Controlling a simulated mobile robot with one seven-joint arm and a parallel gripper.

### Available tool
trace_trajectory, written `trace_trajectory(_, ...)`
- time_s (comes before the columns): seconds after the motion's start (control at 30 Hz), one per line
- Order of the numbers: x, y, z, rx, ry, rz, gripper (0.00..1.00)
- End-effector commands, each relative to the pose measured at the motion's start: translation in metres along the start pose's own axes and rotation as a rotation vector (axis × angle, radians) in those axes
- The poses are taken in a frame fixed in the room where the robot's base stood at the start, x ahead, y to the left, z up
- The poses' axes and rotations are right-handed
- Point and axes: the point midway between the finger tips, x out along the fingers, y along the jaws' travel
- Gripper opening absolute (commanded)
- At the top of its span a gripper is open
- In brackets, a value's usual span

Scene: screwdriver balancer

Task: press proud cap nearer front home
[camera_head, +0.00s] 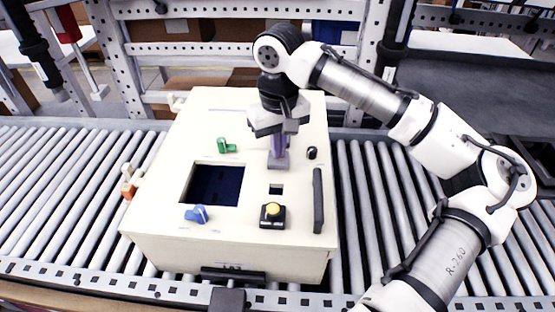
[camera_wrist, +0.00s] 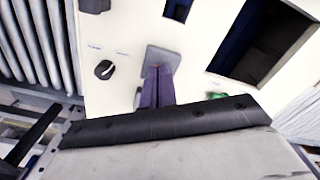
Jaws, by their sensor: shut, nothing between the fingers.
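The cream box (camera_head: 160,215) stands on the roller conveyor. A grey square cap (camera_head: 279,164) lies on its top, behind a small dark square opening (camera_head: 276,189). My gripper (camera_head: 278,153) points down with its purple fingers together, their tips at the grey cap. In the wrist view the fingertips (camera_wrist: 158,72) meet the near part of the cap (camera_wrist: 164,54); I cannot tell whether they touch it or how proud it sits. A yellow button (camera_head: 272,209) on a black base is nearer the front. No second grey cap is plain to see.
A large dark opening (camera_head: 214,185), a green knob (camera_head: 226,146), a blue knob (camera_head: 197,214), a black knob (camera_head: 311,153) and a raised black handle (camera_head: 318,200) surround the cap. The conveyor rollers (camera_head: 55,190) are bare on the left.

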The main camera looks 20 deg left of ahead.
Motion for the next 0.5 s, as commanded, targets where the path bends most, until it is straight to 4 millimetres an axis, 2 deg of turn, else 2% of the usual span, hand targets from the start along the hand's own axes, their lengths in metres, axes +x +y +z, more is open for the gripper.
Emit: trace_trajectory(0.5, 0.0033, 0.0, 0.0, 0.0, 0.0, 0.0, 0.0)
